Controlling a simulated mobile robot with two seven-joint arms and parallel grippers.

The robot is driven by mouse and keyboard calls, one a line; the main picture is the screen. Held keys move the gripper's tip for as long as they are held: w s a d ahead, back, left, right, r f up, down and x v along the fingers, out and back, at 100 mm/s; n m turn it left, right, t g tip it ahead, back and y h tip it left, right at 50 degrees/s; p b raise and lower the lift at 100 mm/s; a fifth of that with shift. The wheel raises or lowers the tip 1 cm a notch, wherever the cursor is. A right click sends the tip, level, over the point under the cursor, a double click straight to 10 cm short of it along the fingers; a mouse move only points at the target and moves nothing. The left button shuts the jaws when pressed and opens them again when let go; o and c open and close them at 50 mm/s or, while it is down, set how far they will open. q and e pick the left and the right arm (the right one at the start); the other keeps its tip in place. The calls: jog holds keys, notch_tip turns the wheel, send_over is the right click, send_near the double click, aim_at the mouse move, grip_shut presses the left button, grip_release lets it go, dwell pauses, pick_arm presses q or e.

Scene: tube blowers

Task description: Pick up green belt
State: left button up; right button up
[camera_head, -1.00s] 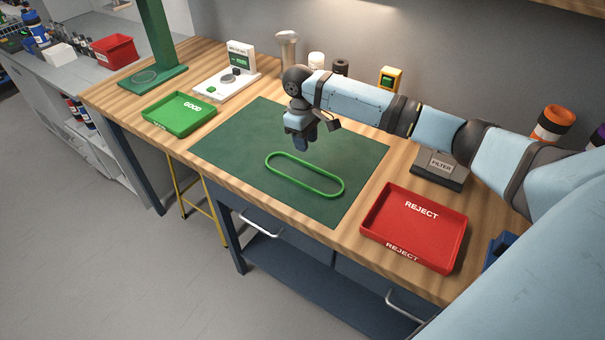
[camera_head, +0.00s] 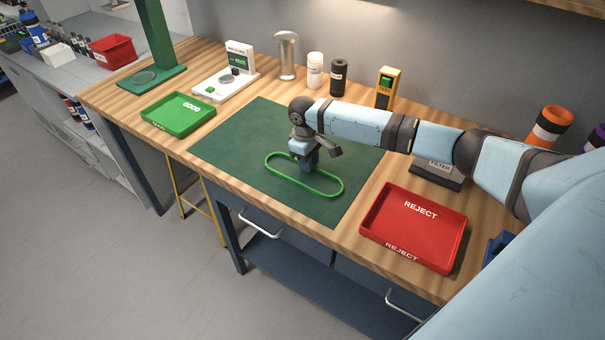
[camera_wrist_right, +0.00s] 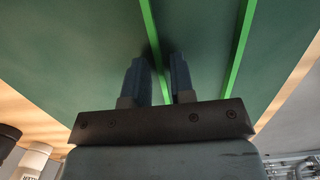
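The green belt (camera_head: 318,189) lies as a long flat loop on the dark green mat (camera_head: 240,130) on the workbench. My right gripper (camera_head: 309,165) points down over the belt's far strand. In the right wrist view the two fingers of my right gripper (camera_wrist_right: 159,62) stand apart. One strand of the belt (camera_wrist_right: 151,30) runs between them, with a small gap to each finger. The other strand (camera_wrist_right: 239,50) lies to the right, outside the fingers. The fingertips' exact height over the mat cannot be told. My left gripper is not in view.
A red REJECT tray (camera_head: 414,228) is right of the mat, and a green GOOD tray (camera_head: 179,114) is left of it. A white scale (camera_head: 226,84), a yellow tester (camera_head: 386,88) and a black bottle (camera_head: 338,77) stand behind. A FILTER box (camera_head: 437,174) is at the right.

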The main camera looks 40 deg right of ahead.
grip_shut()
jog(key=shift+r, duration=0.15)
